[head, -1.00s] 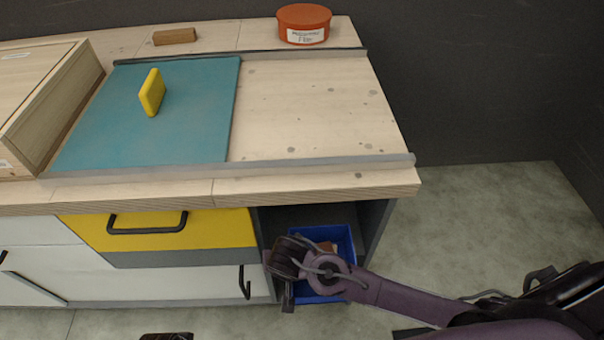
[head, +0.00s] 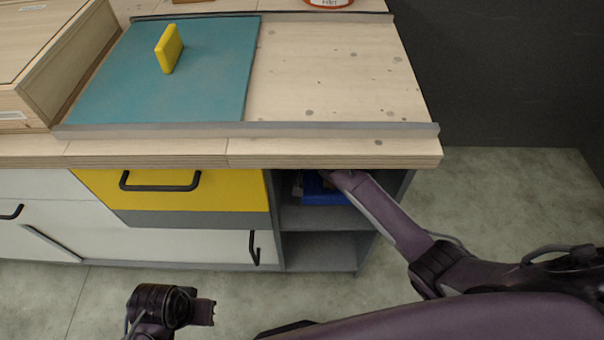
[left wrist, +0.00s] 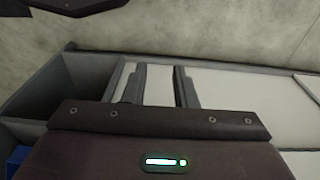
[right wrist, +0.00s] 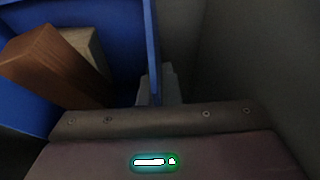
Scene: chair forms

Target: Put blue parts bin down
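The blue parts bin (head: 326,196) is inside the upper open compartment of the cabinet, partly hidden under the worktop. In the right wrist view the bin (right wrist: 110,15) holds a brown wooden block (right wrist: 52,65) and a paler one (right wrist: 88,50). My right gripper (right wrist: 158,85) is shut on the bin's side wall; in the head view it is hidden inside the compartment. I cannot tell whether the bin's underside touches the shelf (head: 325,218). My left gripper (head: 205,312) is empty in front of the cabinet; its fingers (left wrist: 158,85) are apart in the left wrist view.
The worktop (head: 330,75) has a teal board (head: 150,95) with a yellow block (head: 169,48) on it. A yellow drawer (head: 220,190) is left of the compartment. The lower compartment (head: 318,250) is empty.

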